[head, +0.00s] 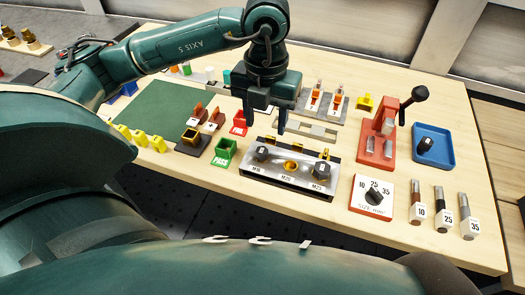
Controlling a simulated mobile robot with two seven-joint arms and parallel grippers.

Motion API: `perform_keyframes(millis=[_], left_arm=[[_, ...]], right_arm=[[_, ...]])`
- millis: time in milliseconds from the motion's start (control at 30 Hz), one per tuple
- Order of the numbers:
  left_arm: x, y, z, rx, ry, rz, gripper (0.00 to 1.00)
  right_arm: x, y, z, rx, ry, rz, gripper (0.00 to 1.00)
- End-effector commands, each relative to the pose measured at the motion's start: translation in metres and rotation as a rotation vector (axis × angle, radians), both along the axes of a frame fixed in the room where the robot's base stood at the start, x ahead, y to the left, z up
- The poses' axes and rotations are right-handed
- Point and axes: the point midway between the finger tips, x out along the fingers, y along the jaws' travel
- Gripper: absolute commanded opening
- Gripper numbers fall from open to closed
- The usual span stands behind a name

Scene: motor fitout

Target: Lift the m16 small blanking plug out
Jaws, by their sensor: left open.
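A silver plate (277,172) on a dark base carries positions labelled M16, M20 and M25. A small dark plug (262,153) sits upright at the M16 position, at the plate's left end. The M20 position holds a brass-coloured ring (291,165), and a larger dark plug (322,171) sits at M25. My left gripper (265,127) points down with its two fingers apart and nothing between them. In the picture it is just above and behind the M16 plug, apart from it. My right gripper is not in view.
Green (224,152) and red (239,123) open boxes stand left of the plate. A grey slotted block (305,130) lies behind it. To the right are a red lever stand (378,140), a blue tray (433,147), and a white size dial (371,197).

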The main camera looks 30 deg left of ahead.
Motion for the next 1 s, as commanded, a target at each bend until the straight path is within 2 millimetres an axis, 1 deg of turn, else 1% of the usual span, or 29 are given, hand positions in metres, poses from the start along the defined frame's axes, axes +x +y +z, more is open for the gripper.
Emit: perform_keyframes(millis=[33,100,367,533,633,767,933,967,1000], left_arm=[[-0.001,0.001,-0.01,0.001,0.003,0.001,0.48],[0.0,0.0,-0.02,-0.001,0.003,0.001,0.48],[-0.001,0.002,-0.039,-0.001,0.004,-0.001,0.48],[-0.004,0.007,-0.064,-0.001,0.004,-0.001,0.48],[-0.003,0.006,-0.077,-0.003,0.002,-0.001,0.48],[-0.003,0.005,-0.084,-0.003,0.0,-0.002,0.48],[-0.002,0.005,-0.084,-0.003,0.0,-0.002,0.48],[-0.002,0.005,-0.084,-0.004,0.0,-0.002,0.47],[-0.002,0.005,-0.084,-0.004,0.0,-0.002,0.44]], right_arm=[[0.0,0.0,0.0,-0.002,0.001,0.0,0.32],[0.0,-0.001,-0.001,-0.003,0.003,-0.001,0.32],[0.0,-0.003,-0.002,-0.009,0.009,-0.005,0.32],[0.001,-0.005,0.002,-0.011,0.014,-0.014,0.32],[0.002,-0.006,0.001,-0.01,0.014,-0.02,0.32],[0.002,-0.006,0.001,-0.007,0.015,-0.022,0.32],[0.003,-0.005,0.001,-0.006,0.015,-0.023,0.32],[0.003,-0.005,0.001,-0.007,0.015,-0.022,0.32],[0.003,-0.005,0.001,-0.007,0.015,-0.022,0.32]])
